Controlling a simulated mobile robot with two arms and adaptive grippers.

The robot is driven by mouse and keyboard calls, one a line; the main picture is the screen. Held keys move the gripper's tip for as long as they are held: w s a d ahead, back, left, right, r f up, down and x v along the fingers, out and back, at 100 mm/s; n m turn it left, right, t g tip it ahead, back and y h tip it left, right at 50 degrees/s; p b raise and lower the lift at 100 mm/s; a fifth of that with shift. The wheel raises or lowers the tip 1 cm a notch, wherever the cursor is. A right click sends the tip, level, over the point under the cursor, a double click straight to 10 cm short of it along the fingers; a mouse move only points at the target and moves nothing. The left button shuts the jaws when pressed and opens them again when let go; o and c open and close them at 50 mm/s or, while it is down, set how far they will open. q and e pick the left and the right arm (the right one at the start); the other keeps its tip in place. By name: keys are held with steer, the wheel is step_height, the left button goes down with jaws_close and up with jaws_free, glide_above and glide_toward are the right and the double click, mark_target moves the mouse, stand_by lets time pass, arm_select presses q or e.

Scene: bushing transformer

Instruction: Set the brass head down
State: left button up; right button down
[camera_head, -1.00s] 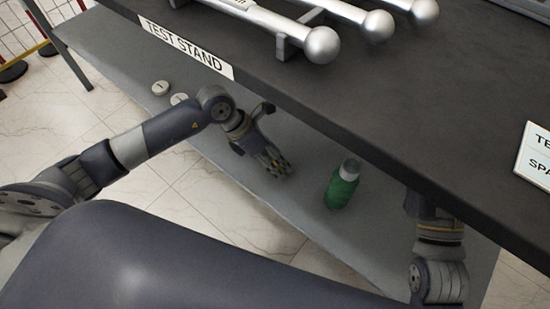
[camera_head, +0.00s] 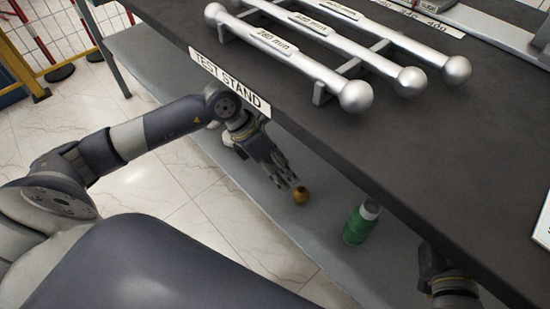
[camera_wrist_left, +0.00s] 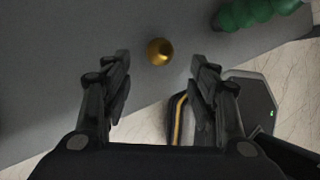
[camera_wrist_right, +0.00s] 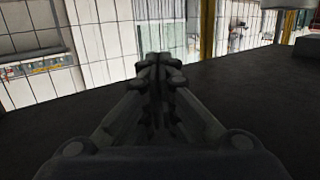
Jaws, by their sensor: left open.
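The small round brass head (camera_head: 300,195) rests on the grey lower shelf (camera_head: 205,150), just beyond the fingertips of my left gripper (camera_head: 287,181). In the left wrist view the brass head (camera_wrist_left: 160,51) sits ahead of and between the two spread fingers of my left gripper (camera_wrist_left: 162,68), with clear gaps on both sides. My left gripper is open and empty. My right gripper (camera_wrist_right: 160,65) has its fingers together over a dark surface, with nothing visible between them.
A green ribbed bottle-like object (camera_head: 360,222) with a pale top stands on the lower shelf near the brass head. The dark upper tabletop (camera_head: 400,150), labelled TEST STAND, overhangs the shelf. Silver ball-ended bars (camera_head: 300,60) lie on it. A pale round piece sits behind my left wrist.

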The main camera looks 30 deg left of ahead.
arm_select(q)
steer(key=v, duration=0.3)
arm_select(e)
steer(key=f, duration=0.1)
steer(key=f+g, duration=0.1)
steer(key=s+f, duration=0.1)
steer(key=shift+d+f+g+h, duration=0.1)
steer(key=shift+d+g+h, duration=0.25)
steer(key=shift+g+h, duration=0.05)
arm_select(q)
steer(key=shift+s, duration=0.1)
arm_select(e)
steer(key=shift+s, duration=0.1)
